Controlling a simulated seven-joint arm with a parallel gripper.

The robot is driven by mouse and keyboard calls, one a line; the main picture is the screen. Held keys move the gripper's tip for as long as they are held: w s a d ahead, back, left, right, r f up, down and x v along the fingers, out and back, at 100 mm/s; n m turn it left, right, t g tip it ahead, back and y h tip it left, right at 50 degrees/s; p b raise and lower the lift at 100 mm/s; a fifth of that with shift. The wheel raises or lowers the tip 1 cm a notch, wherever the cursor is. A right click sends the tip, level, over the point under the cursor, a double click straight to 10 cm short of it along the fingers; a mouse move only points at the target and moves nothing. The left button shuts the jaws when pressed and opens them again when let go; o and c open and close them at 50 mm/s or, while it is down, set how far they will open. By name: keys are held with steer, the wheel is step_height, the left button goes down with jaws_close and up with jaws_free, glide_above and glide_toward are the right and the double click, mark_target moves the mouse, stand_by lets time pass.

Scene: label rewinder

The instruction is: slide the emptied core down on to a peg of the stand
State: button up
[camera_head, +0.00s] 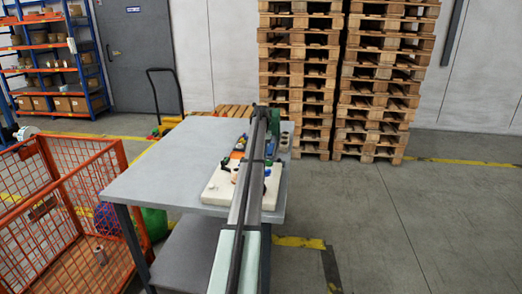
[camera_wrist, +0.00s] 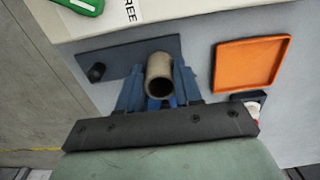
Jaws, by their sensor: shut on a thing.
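The emptied core (camera_wrist: 158,61), a grey-brown cardboard tube, shows in the wrist view with its open end toward the camera. My gripper (camera_wrist: 159,86) is shut on it, with a blue finger on each side. Behind the core lies the stand, a flat dark grey plate (camera_wrist: 120,65). One short black peg (camera_wrist: 97,72) stands on its left part, apart from the core. Core and fingers hide the middle of the plate, so any peg there is hidden. I cannot tell how high the core is above the plate. In the head view my arm covers the core and the fingers.
An orange tray (camera_wrist: 250,64) lies right of the stand. A cream machine body (camera_wrist: 165,10) borders the stand at the top of the wrist view. The grey table (camera_head: 150,165) is clear on its left. A red mesh cage (camera_head: 60,195) stands left, and pallet stacks (camera_head: 300,75) stand behind.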

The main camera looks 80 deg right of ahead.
steer(key=shift+f, duration=0.8)
steer(key=shift+r, duration=0.1)
steer(key=o, duration=0.8)
